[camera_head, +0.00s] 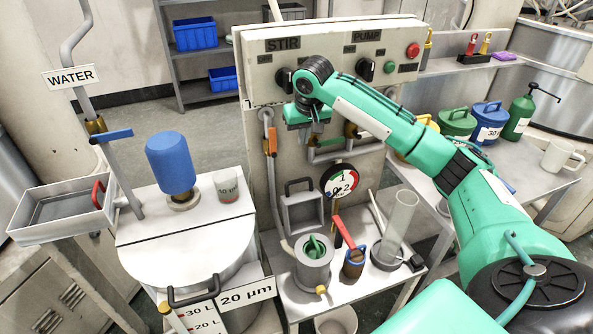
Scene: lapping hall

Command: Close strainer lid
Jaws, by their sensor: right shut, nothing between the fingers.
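The strainer seems to be the grey round pot (313,272) on the low shelf in the middle, with a green handled piece (315,247) inside its open top. A grey square plate with a black handle (302,222), perhaps its lid, stands upright behind the pot. My right gripper (314,133) is shut and empty. It is in front of the control panel below the STIR label, well above the plate and the pot. My left gripper is not in view.
The control panel (350,40) has knobs and a red button. Pipes and a round gauge (339,181) are below it. A clear cylinder (398,225) and a brown cup (353,262) with a red-handled tool stand right of the pot. The white tank (180,250) is at left.

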